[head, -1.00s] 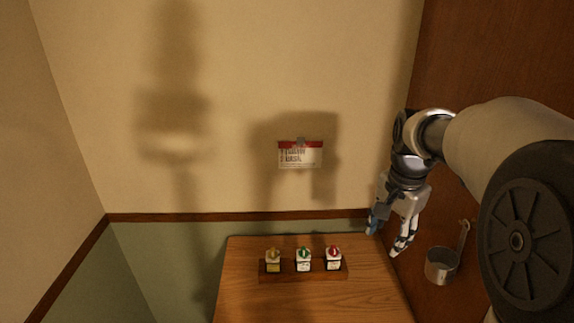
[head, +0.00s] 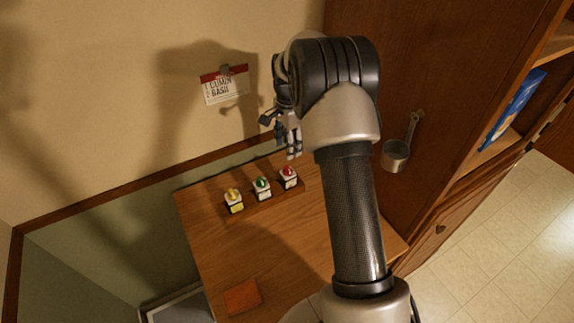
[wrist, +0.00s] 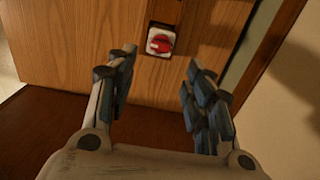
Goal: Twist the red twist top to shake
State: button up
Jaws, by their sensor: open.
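The red twist top (head: 289,171) sits on a small white-and-dark shaker at the right end of a row on the wooden counter. In the wrist view the red twist top (wrist: 160,44) shows from above, beyond my fingertips and roughly between them, a little left of the middle. My gripper (head: 283,138) is open and empty, above and behind the red-topped shaker near the wall. In the wrist view my gripper (wrist: 160,62) has its two fingers spread wide apart, touching nothing. Part of my gripper is hidden behind my arm in the head view.
A green-topped shaker (head: 262,188) and a yellow-topped shaker (head: 233,200) stand left of the red one on a wooden strip. A metal cup (head: 396,155) hangs on the dark wood panel at right. An orange-brown square (head: 242,297) lies on the counter (head: 222,254).

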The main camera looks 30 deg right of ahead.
aim_at(288, 168)
notch_tip(288, 168, down, 10)
jog(key=shift+r+b, duration=0.2)
jog(key=shift+b, duration=0.1)
jog(key=shift+c, duration=0.3)
jog(key=c, duration=1)
